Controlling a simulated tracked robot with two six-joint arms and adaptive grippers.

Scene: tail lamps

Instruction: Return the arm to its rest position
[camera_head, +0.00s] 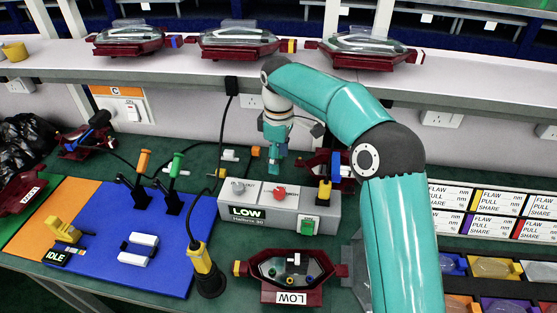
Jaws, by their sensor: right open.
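My right arm, teal with dark joints, comes in from the lower right and bends over the bench. Its right gripper (274,172) points down above the bench, behind the grey control box (262,213) marked LOW. It is open, and I see nothing held in it; its fingertips are small in this view. A dark red tail lamp housing (324,160) lies just right of the gripper, partly hidden by my arm. Another dark red lamp housing (292,277) with a LOW label sits at the front of the bench. My left gripper is not in view.
A blue mat (115,260) with upright orange and green-handled tools lies left. A yellow-black handheld tool (205,270) stands beside the box. Several lamps line the back shelf (190,62). Labelled cards (490,211) and coloured bins (491,266) are at right. A black cable hangs near the gripper.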

